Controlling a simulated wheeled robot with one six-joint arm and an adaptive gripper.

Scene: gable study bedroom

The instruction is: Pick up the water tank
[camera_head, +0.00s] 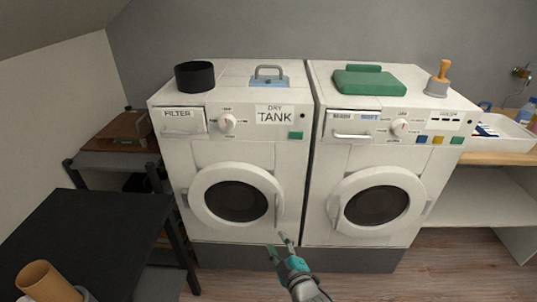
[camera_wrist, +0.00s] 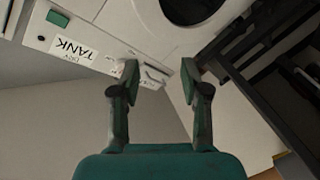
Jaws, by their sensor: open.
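The left white machine (camera_head: 245,150) has a panel labelled "DRY TANK" (camera_head: 275,115), which shows upside down in the wrist view (camera_wrist: 78,50). A light blue box with a grey handle (camera_head: 269,79) sits on top of this machine, towards the back; it may be the water tank, but I cannot tell for sure. My gripper (camera_head: 279,245) is low in front of the left machine, right of its round door and well below the panel. In the wrist view my gripper (camera_wrist: 160,76) is open, with nothing between its fingers.
A black cylinder (camera_head: 195,77) stands on the left machine. The right machine (camera_head: 375,150) carries a green case (camera_head: 369,83) and a wooden-handled stamp-like tool (camera_head: 438,80). A black table (camera_head: 85,235) is at left. Wooden floor (camera_head: 440,250) is clear at right.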

